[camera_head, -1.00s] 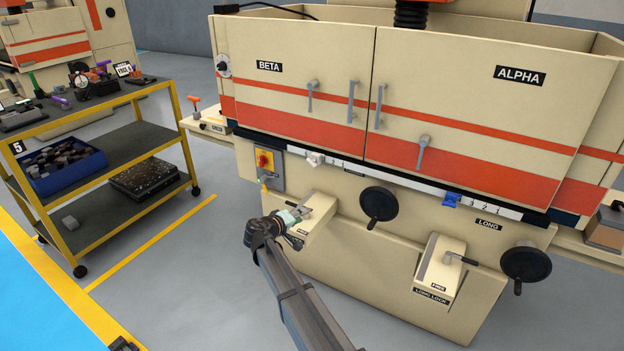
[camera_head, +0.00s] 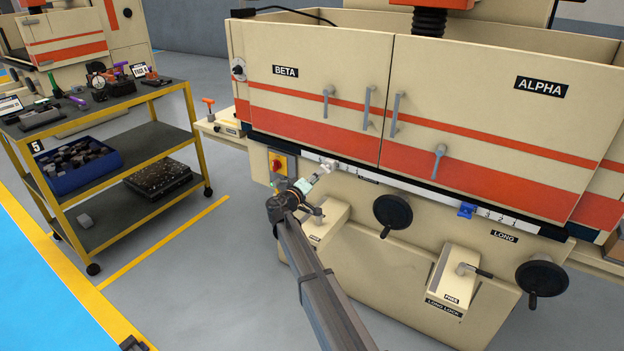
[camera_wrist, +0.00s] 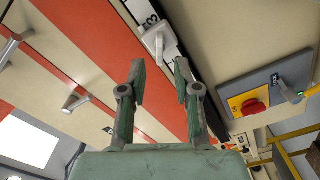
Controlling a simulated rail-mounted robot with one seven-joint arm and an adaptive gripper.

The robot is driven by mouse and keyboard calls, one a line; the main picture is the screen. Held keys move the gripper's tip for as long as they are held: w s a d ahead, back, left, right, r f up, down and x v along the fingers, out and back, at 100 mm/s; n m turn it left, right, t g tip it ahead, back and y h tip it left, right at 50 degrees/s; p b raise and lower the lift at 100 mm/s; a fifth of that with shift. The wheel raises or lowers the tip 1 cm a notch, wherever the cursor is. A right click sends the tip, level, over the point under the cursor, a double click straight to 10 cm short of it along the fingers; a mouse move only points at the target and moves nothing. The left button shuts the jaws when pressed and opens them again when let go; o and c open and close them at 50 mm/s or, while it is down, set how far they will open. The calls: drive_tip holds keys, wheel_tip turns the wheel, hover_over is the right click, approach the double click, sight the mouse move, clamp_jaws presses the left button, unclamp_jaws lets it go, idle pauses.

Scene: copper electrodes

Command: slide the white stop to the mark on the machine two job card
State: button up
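The white stop (camera_head: 327,165) sits on the left part of the white scale strip (camera_head: 400,184) along the front of the cream machine. In the wrist view the stop (camera_wrist: 155,40) is just beyond and between my fingertips. My gripper (camera_head: 312,180) is just below and left of the stop in the head view. In the wrist view its two green fingers (camera_wrist: 158,72) are apart with nothing between them. The blue stop (camera_head: 466,210) sits further right, near the marks 3, 2, 1. The job card cannot be made out with certainty.
A red and yellow switch (camera_head: 277,162) is left of my gripper. Handwheels (camera_head: 393,211) and the long lock block (camera_head: 455,277) stick out below the strip. Door handles (camera_head: 438,160) stick out above it. A loaded trolley (camera_head: 110,165) stands at the left.

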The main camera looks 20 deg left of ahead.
sight(324, 169)
drive_tip(key=w+p, duration=0.1)
drive_tip(key=w, duration=0.1)
drive_tip(key=w+p, duration=0.1)
drive_tip(key=w, duration=0.1)
drive_tip(key=shift+d+r+p, duration=0.2)
drive_tip(key=shift+d+p, duration=0.05)
drive_tip(key=shift+p, duration=0.1)
drive_tip(key=shift+s+f+b, duration=0.15)
drive_tip(key=shift+f+b, duration=0.1)
drive_tip(key=shift+b, duration=0.2)
drive_tip(key=shift+w+b, duration=0.35)
drive_tip(key=shift+b, duration=0.15)
clamp_jaws()
